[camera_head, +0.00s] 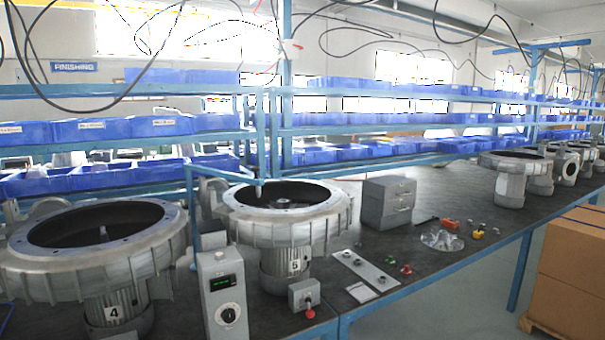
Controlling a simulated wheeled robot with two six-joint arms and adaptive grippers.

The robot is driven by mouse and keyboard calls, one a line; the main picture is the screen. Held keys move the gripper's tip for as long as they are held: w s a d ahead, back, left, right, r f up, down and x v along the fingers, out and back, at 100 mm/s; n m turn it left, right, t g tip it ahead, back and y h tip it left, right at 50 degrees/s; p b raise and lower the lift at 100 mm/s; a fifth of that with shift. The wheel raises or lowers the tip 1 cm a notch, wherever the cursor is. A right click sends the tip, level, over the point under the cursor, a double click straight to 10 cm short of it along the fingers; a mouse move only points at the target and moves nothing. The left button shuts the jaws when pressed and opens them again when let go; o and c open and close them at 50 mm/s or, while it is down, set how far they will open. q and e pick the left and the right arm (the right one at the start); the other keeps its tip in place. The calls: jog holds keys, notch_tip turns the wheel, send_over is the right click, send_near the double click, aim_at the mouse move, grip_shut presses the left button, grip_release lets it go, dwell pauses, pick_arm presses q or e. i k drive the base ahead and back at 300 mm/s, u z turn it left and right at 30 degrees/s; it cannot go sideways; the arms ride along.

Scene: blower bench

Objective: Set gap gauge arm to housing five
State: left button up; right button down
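Housing five (290,232) is a grey ribbed blower housing with an open round top and a "5" label on its motor below. A thin blue arm (222,173), which looks like the gap gauge arm, rises from a post at the housing's left. It reaches right, and its short downward tip (259,190) appears over the left part of the housing opening. I cannot tell whether the tip touches anything. A grey box with a green display and a dial (222,290) stands in front of the post. Neither of my grippers is in view.
Housing four (95,262) stands at the left. A small box with a red knob (305,298), a metal plate with fittings (366,268), a grey drawer box (388,203) and a finned disc (442,240) are on the bench. Shelves with blue bins (80,130) line the back.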

aim_at(255, 180)
jog(key=u, duration=0.6)
jog(key=i, duration=0.55)
jog(key=u, duration=0.7)
jog(key=i, duration=0.8)
jog(key=z, duration=0.3)
